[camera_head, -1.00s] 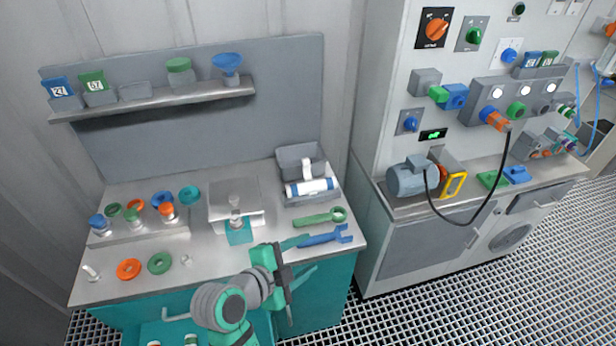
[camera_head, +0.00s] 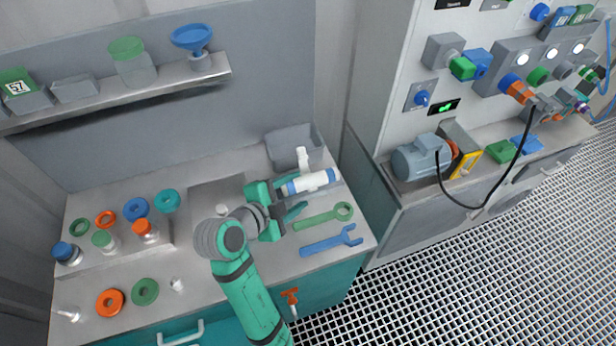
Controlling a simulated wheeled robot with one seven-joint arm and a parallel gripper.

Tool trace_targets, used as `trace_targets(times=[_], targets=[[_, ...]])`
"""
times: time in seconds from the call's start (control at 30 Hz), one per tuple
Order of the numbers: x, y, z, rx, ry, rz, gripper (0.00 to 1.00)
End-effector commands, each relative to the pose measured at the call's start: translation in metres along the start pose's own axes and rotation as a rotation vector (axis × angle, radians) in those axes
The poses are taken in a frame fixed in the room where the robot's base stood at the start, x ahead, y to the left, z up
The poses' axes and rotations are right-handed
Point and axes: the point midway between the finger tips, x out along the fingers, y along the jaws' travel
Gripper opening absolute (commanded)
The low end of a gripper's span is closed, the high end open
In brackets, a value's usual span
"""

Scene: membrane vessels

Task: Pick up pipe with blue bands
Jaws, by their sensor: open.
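The pipe with blue bands (camera_head: 318,180) is white with a blue band toward each end and a white branch standing up from it. It lies at the grey bin at the back right of the bench. My gripper (camera_head: 297,199) is open just left of and in front of the pipe, its fingers pointing toward it. One finger is near the pipe's left end; I cannot tell whether they touch.
A green wrench (camera_head: 322,217) and a blue wrench (camera_head: 332,241) lie on the bench (camera_head: 215,285) close in front of the pipe. The grey bin (camera_head: 290,148) stands behind it. Coloured rings and capped bottles are at the left.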

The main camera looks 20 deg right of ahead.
Motion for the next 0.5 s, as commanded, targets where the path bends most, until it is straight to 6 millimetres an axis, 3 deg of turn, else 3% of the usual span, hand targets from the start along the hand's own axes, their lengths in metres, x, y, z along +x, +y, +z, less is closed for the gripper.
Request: trace_targets(times=[0.5], targets=[[0.052,-0.003,-0.005,-0.001,0.0,0.001,0.53]])
